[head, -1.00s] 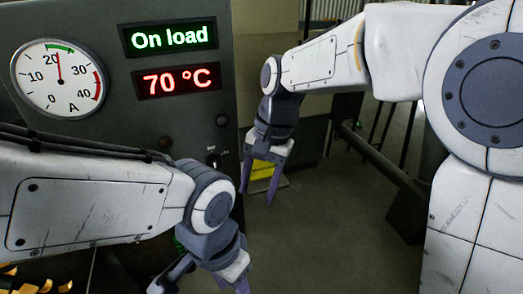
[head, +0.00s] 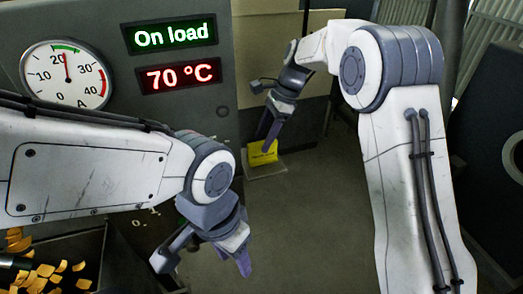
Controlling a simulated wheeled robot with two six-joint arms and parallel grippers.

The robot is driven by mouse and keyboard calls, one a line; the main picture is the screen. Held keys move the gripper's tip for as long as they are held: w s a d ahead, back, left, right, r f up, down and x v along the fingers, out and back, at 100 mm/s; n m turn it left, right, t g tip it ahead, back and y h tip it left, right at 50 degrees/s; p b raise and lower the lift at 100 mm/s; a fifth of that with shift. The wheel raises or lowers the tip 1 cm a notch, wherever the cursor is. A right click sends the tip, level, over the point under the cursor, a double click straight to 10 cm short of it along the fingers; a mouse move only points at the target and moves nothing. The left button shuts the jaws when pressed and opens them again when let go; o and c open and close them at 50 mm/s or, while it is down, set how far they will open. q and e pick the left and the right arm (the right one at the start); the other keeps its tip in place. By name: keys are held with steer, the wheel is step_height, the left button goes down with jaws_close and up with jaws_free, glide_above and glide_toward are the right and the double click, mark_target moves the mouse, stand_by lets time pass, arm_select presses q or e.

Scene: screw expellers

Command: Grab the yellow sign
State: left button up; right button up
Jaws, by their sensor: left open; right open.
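The yellow sign (head: 262,154) stands low near the floor beyond the dark machine panel, in the middle of the head view. My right gripper (head: 267,136) points down just in front of the sign in the picture and covers part of it. Its fingers are open, and I cannot tell whether they touch the sign. My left gripper (head: 207,268) is lower and nearer, in front of the machine, with its fingers apart and nothing between them.
The dark machine panel (head: 215,85) on the left carries a round gauge (head: 66,75), a green "On load" display (head: 170,35) and a red "70 °C" display (head: 180,75). A bin (head: 95,245) with several yellow-orange pieces is at lower left. The floor (head: 310,215) in the middle is clear.

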mark_target(254, 160)
steer(key=x, duration=0.1)
steer(key=p+x, duration=0.2)
steer(key=shift+s+a+f, duration=0.1)
steer(key=shift+s+f, duration=0.15)
steer(key=shift+s, duration=0.05)
steer(key=shift+a+f, duration=0.15)
steer(key=shift+f, duration=0.45)
jaws_close()
steer(key=shift+r, duration=0.1)
